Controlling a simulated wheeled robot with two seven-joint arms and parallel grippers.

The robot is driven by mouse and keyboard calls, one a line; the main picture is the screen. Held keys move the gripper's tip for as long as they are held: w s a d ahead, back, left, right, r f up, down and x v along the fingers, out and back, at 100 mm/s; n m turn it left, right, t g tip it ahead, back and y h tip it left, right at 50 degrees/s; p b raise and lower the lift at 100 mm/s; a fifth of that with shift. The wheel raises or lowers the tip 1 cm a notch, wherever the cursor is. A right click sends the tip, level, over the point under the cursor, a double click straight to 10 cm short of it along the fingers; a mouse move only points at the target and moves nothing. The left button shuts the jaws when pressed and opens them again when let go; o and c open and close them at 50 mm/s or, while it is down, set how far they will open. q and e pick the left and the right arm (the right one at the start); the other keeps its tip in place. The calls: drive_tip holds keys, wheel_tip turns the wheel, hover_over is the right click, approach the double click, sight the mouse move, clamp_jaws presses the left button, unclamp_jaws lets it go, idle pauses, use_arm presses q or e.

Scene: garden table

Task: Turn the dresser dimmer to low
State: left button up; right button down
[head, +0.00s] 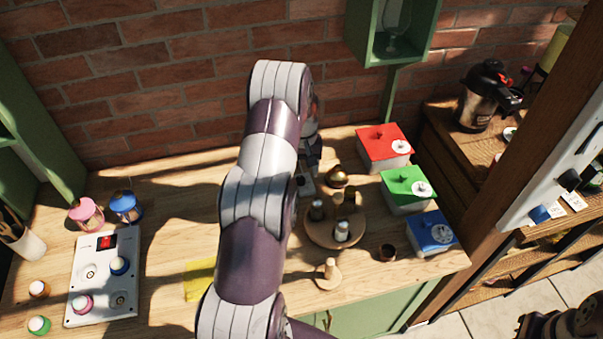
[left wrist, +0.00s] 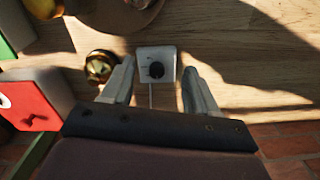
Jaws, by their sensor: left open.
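The dimmer is a small white box with a round black knob (left wrist: 156,69), and a thin pale cord runs from it in the left wrist view. In the head view only part of the white box (head: 306,186) shows, beside my left arm. My left gripper (left wrist: 157,82) is open and empty, with one finger on each side of the dimmer in the left wrist view. I cannot tell the height of the fingers above the table. In the head view my arm largely hides this gripper (head: 314,158). A dark part at the lower right corner may be my right arm; its fingers do not show.
A brass bell-like object (head: 337,177) stands close beside the dimmer. A round wooden tray (head: 318,238) with small jars is nearer. Red (head: 384,146), green (head: 405,189) and blue (head: 432,233) boxes line the right. A white control panel (head: 100,285) lies far left.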

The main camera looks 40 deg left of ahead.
use_arm(q)
drive_tip(key=w+a+r+n, duration=0.2)
drive_tip(key=w+a, duration=0.2)
drive_tip(key=a, duration=0.1)
drive_tip(key=f, duration=0.7)
drive_tip(key=d+f+b, duration=0.1)
drive_tip(key=f, duration=0.3)
drive_tip(key=shift+f, duration=0.5)
drive_tip(key=c, duration=1)
drive_tip(key=shift+w, duration=0.1)
drive_tip(key=shift+c, duration=0.2)
